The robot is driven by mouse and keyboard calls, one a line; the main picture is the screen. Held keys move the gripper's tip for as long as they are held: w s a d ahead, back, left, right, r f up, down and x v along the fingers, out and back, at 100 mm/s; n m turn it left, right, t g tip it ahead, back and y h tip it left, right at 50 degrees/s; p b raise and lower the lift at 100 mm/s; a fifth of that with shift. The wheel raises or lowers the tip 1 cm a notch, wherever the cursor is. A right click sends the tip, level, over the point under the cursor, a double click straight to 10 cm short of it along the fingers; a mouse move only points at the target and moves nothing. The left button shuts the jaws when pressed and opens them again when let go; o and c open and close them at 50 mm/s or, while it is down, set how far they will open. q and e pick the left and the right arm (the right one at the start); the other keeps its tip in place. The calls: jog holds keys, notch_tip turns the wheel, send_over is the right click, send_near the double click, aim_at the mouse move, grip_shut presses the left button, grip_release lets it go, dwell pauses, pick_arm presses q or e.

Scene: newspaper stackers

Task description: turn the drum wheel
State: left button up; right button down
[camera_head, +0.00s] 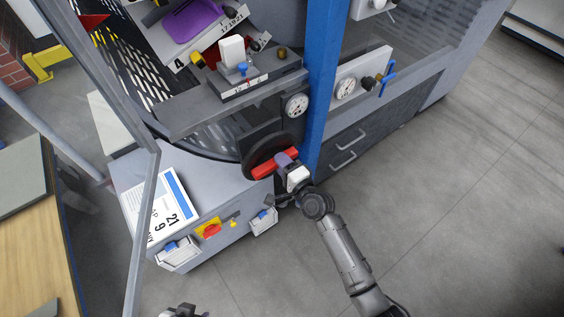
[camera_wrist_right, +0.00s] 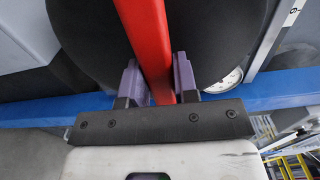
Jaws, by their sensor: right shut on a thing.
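The drum wheel (camera_head: 262,147) is a black disc on the front of the grey machine, with a red bar (camera_head: 263,171) across it. In the right wrist view the wheel (camera_wrist_right: 215,35) fills the upper middle, and the red bar (camera_wrist_right: 146,35) runs down between the purple fingers. My right gripper (camera_head: 286,162) is shut on the red bar, one finger on each side; it also shows in the right wrist view (camera_wrist_right: 158,84). The gripper hides part of the bar in the head view. A small dark part of my left gripper (camera_head: 185,311) shows at the bottom edge; its fingers are not clear.
A blue post (camera_head: 322,85) stands just right of the wheel. A gauge (camera_head: 296,105) sits above it. A panel with a red and yellow switch (camera_head: 210,229) is below left. A blue-handled valve (camera_head: 386,77) is at the right. The floor (camera_head: 450,210) at right is clear.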

jog(key=c, duration=0.9)
grip_release()
jog(key=shift+p+v, duration=1.7)
jog(key=shift+v, duration=5.2)
jog(key=shift+s+a, duration=0.1)
jog(key=shift+a, duration=0.05)
